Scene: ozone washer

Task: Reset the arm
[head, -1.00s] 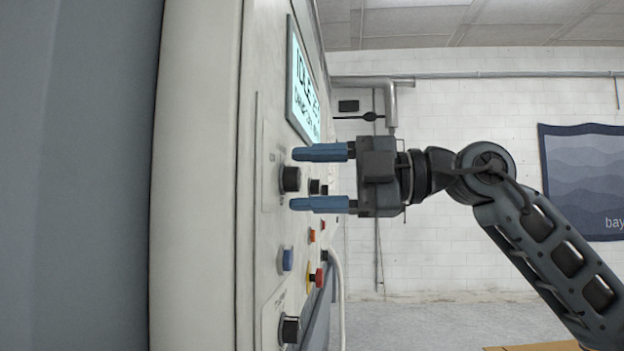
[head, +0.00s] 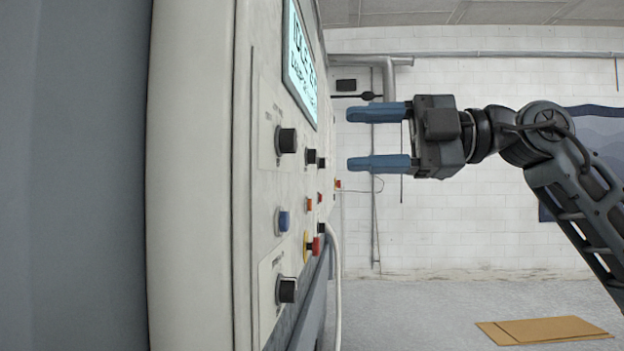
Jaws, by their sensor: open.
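My gripper (head: 350,138) is at the centre right in the head view. Its two blue fingers are spread apart, one above the other, and point left. Nothing is between them. The ozone washer's control panel (head: 262,185) fills the left side, seen at a steep angle. It carries an upper black knob (head: 287,140), a lower black knob (head: 287,290), a blue button (head: 283,221) and a lit display (head: 300,65). The fingertips appear clear of the panel, with a gap to the right of the knobs.
A red button with a yellow collar (head: 308,246) sits low on the panel. A pale hose (head: 337,290) hangs beside it. Flat cardboard (head: 545,330) lies on the floor at the lower right. A white brick wall (head: 460,235) with pipes stands behind.

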